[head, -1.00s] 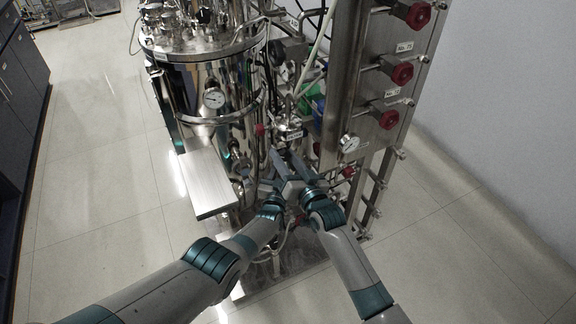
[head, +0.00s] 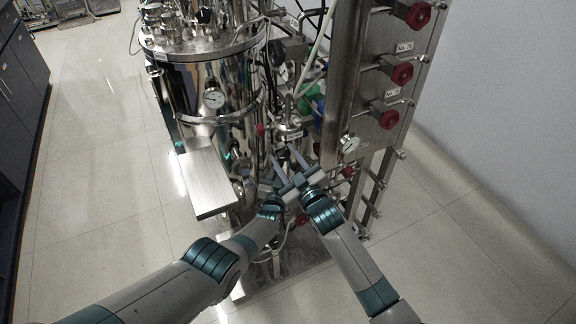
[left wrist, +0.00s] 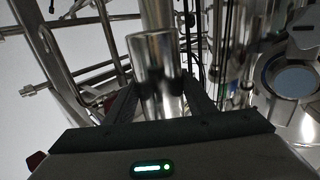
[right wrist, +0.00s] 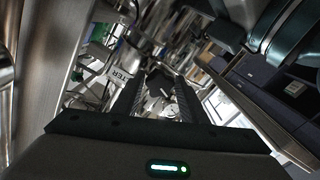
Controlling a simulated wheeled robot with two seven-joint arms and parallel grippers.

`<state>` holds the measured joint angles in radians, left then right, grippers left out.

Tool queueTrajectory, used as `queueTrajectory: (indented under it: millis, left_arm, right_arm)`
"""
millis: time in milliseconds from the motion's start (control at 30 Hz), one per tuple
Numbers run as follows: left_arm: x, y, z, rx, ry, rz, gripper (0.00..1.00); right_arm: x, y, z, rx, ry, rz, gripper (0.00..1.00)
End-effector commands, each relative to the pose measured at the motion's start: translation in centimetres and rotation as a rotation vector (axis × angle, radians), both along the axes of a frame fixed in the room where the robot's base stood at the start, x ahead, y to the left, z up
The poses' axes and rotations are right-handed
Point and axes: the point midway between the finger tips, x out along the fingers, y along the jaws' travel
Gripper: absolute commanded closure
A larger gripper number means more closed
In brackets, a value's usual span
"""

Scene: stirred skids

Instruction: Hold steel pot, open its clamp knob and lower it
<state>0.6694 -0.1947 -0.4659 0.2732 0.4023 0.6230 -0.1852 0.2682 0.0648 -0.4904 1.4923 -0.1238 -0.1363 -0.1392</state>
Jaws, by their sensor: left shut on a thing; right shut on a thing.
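The steel pot (left wrist: 158,80) is a shiny upright cylinder in the left wrist view, standing between the fingers of my left gripper (left wrist: 160,100), which is shut on it. In the head view the left gripper (head: 267,187) is low beside the skid, partly covered by the right one, and its hold is hidden. My right gripper (head: 288,160) points up into the fittings.
The large steel vessel (head: 208,78) with a gauge stands left of the grippers. A flat steel box (head: 207,181) juts out in front. A panel with red valve knobs (head: 388,119) and a pipe frame stand right. Floor on both sides is clear.

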Motion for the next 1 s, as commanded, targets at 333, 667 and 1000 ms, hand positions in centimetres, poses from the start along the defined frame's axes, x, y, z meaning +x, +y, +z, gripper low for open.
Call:
queueTrajectory:
  millis: [333,667,1000]
  left_arm:
    - [-0.07,-0.01,-0.17,0.0,0.004,0.0,0.91]
    - [-0.07,-0.02,-0.16,0.0,0.004,-0.001,0.91]
    - [-0.08,-0.03,-0.15,0.0,0.003,-0.001,0.91]
  right_arm:
    - [0.0,0.1,0.19,0.004,-0.002,0.002,0.53]
    - [0.01,0.05,0.1,0.144,0.066,0.0,0.53]
    - [0.01,0.05,0.08,0.404,0.191,0.0,0.53]
